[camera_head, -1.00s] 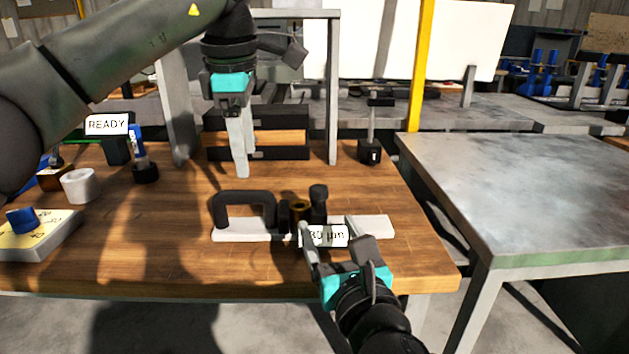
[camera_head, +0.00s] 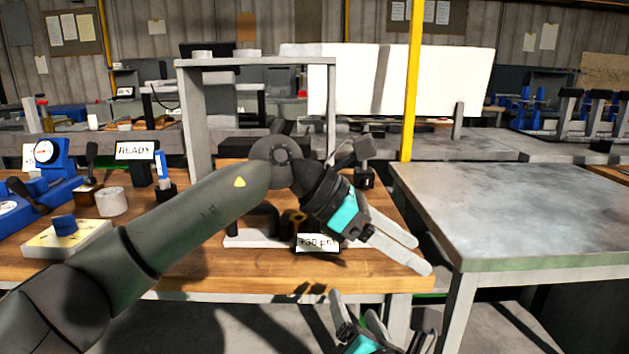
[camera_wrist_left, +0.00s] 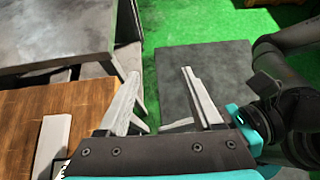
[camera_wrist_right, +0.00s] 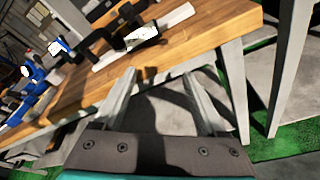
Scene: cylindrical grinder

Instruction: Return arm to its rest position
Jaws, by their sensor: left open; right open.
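My left arm (camera_head: 190,215) crosses the wooden table from lower left. Its gripper (camera_head: 422,256) points down and right beyond the table's front right corner, with the fingers apart and empty. In the left wrist view its open fingers (camera_wrist_left: 162,76) have nothing between them. My right gripper (camera_head: 382,306) is low in front of the table at the bottom edge, partly cut off. In the right wrist view its fingers (camera_wrist_right: 159,75) are open and empty, pointing toward the table's front edge. My right arm (camera_wrist_left: 270,110) also shows at the right of the left wrist view.
The wooden table (camera_head: 230,278) holds a white bar (camera_head: 250,242) with a label reading about 30 µm (camera_head: 318,243), partly hidden by my left arm. A READY sign (camera_head: 135,150) and a blue dial gauge (camera_head: 50,155) stand left. A grey metal table (camera_head: 520,205) is right, across a gap.

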